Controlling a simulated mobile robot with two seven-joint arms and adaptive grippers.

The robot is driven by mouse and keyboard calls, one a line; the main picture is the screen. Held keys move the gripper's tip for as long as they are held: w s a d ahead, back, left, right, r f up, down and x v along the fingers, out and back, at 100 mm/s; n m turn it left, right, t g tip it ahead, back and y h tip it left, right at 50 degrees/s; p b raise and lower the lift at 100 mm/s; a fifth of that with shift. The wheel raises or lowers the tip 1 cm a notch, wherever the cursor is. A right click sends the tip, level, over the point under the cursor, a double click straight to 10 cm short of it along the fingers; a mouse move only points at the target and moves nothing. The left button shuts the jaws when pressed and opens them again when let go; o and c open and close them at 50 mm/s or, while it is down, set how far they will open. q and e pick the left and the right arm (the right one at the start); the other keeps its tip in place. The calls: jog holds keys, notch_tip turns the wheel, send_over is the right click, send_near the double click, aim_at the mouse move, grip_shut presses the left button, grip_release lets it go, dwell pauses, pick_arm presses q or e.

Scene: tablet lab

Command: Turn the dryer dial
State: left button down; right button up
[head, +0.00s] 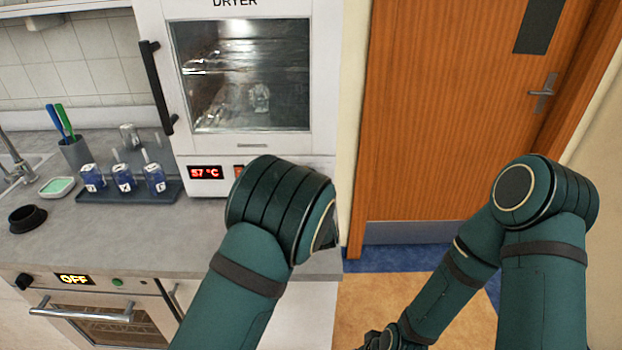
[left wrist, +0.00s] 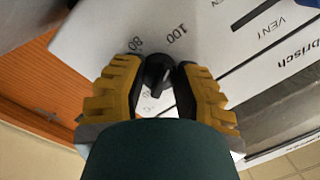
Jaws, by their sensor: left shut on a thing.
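The white dryer (head: 320,75) stands on the counter, its window door closed and its red display (head: 206,172) reading 57 °C. In the left wrist view, the black dial (left wrist: 157,68) sits on the dryer's white panel, near the printed marks 80 and 100. My left gripper (left wrist: 158,80) is shut on the dial, with one yellow-backed finger on each side. In the head view, my left arm hides this gripper and the dial. My right gripper (head: 382,339) is low at the bottom edge, partly cut off, and its fingers cannot be made out.
Left of the dryer, a dark tray (head: 130,193) holds several blue-labelled bottles. A pen cup (head: 75,153), a green-filled dish (head: 57,187) and a black bowl (head: 27,218) are on the counter. An oven (head: 100,312) reading OFF is below. A wooden door (head: 450,110) is at right.

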pick_arm(q)
jog(key=shift+a+f, duration=0.1)
jog(key=shift+f, duration=0.05)
dwell(0.4)
jog(key=c, duration=0.6)
grip_release()
jog(key=shift+s, duration=0.15)
jog(key=s, duration=0.4)
jog(key=s+d, duration=0.1)
jog(key=s, duration=0.6)
jog(key=shift+s+d, duration=0.15)
jog(key=shift+s, duration=0.15)
